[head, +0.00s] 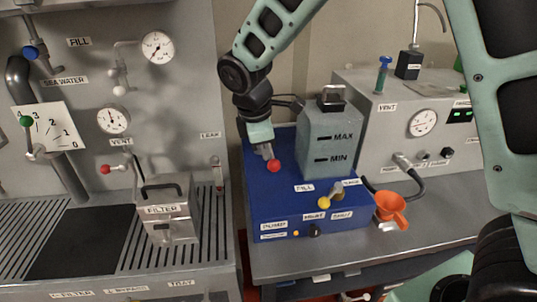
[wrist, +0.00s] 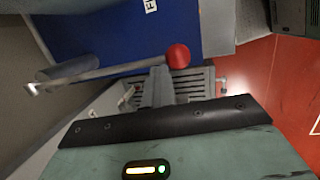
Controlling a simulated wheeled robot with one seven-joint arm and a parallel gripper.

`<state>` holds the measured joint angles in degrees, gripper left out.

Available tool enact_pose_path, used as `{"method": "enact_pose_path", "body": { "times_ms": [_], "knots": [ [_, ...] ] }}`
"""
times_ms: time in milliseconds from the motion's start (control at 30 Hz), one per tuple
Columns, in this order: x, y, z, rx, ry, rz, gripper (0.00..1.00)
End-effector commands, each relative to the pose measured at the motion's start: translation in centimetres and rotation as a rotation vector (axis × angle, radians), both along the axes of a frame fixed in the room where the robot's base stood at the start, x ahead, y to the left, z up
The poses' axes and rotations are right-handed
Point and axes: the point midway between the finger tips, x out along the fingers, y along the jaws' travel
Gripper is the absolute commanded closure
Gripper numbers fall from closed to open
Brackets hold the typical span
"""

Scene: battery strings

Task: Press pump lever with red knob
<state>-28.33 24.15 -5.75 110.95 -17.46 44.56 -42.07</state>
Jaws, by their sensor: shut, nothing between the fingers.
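The pump lever's red knob (head: 273,165) shows just below my gripper, at the left of the blue pump box (head: 262,205). In the wrist view the lever is a grey rod (wrist: 110,69) running from a pivot at the left to the red knob (wrist: 178,56). My gripper (head: 266,151) is shut and empty, pointing down at the knob. In the wrist view my gripper's fingertips (wrist: 160,72) are beside the knob, on its left, overlapping the rod in the picture. I cannot tell whether they touch. The lever's rod is mostly hidden in the head view.
A grey reservoir (head: 330,140) marked MAX and MIN stands on the blue box, right of my gripper. Another red knob (head: 105,169) is on the left panel. A filter box (head: 168,208) stands left of the pump.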

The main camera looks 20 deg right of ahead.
Motion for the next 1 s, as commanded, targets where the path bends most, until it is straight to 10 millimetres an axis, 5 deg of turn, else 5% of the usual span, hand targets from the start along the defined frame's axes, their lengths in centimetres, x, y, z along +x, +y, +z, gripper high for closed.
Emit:
{"method": "enact_pose_path", "body": {
  "times_ms": [433,1000],
  "knots": [
    [-2.7,2.5,6.5,0.003,0.010,0.005,1.00],
    [-2.6,2.3,7.4,0.002,0.003,0.002,1.00]
  ]
}}
